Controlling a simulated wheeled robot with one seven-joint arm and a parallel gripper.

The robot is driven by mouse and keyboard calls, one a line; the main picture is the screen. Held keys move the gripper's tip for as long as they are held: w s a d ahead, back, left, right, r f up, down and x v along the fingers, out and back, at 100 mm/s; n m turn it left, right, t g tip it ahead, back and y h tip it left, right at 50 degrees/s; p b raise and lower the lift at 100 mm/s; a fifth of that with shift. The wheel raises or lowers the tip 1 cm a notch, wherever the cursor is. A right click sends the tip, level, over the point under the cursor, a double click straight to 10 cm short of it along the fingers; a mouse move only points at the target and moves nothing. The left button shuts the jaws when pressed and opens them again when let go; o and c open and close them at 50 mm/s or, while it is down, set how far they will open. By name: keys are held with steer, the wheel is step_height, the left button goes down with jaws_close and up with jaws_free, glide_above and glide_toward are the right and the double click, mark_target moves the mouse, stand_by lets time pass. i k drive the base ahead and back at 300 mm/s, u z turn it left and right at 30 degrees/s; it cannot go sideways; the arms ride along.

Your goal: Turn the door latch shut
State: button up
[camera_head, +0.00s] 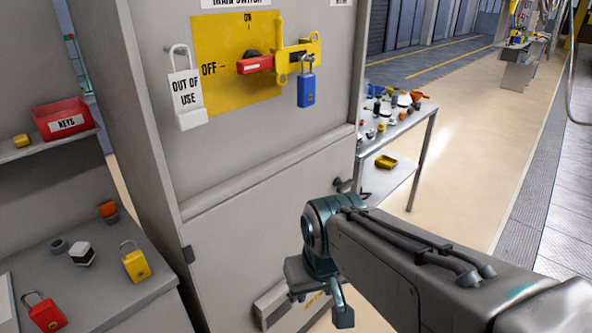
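The grey cabinet's lower door (235,235) looks closed against its frame, though much of it is hidden by my arm. A dark, knob-like fitting (343,185) is at the door's upper right; it may be the latch, but its turn position is too small to tell.
A bench (110,290) with padlocks stands left. A cluttered table (425,145) stands behind; open floor lies right.

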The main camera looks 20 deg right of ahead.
mark_target(343, 186)
steer(key=u, duration=0.05)
steer(key=i, duration=0.55)
steer(key=z, duration=0.8)
steer(key=i, duration=0.45)
steer(key=z, duration=0.55)
